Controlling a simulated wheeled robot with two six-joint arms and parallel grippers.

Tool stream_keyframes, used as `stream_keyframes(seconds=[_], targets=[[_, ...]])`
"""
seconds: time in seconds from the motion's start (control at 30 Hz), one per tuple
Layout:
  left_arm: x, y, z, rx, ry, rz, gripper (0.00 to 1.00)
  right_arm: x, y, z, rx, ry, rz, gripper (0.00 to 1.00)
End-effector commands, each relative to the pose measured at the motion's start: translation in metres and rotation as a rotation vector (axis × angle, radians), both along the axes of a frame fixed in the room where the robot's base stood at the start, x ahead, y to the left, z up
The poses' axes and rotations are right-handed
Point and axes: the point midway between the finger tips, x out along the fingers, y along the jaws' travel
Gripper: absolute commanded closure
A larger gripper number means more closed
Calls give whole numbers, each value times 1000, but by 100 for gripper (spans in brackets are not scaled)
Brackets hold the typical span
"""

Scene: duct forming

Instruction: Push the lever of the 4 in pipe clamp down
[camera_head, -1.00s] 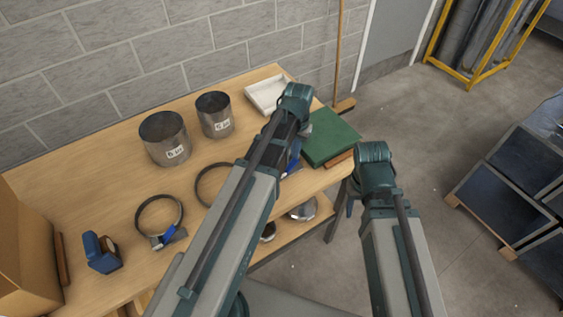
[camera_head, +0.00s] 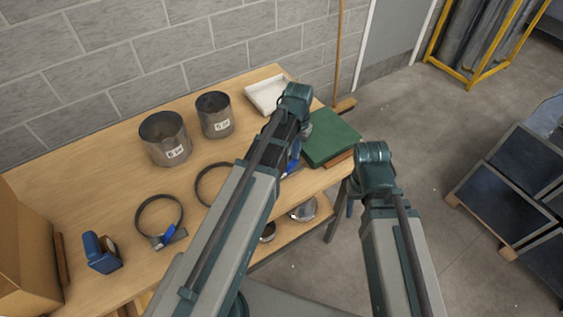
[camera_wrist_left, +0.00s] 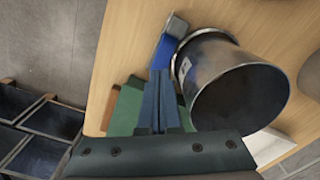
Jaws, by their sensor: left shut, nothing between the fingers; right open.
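In the left wrist view, the pipe clamp (camera_wrist_left: 176,68) is a thin ring around the base of a round metal pipe piece (camera_wrist_left: 238,92). Its blue lever (camera_wrist_left: 164,50) sticks out beside the pipe. My left gripper (camera_wrist_left: 160,74) is shut and empty, with its fingertips close to the lever; I cannot tell whether they touch. In the head view my left arm hides this pipe and most of the clamp. My right gripper (camera_head: 350,205) is open, mostly hidden behind my right arm, off the table's right side.
Two labelled metal pipe pieces (camera_head: 166,138) (camera_head: 215,115) stand at the back of the table. Two loose clamp rings (camera_head: 140,213) (camera_head: 199,176) lie in front. A white tray (camera_head: 267,93), green box (camera_head: 332,139), blue tool (camera_head: 101,252) and cardboard box (camera_head: 25,255) sit around.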

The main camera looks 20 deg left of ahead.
Motion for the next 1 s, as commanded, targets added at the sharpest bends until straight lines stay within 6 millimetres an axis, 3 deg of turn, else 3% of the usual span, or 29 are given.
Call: stream_keyframes(seconds=[1.0], targets=[[0,0,-26,0,0,0,100,0,0,-26,0,0,0,50]])
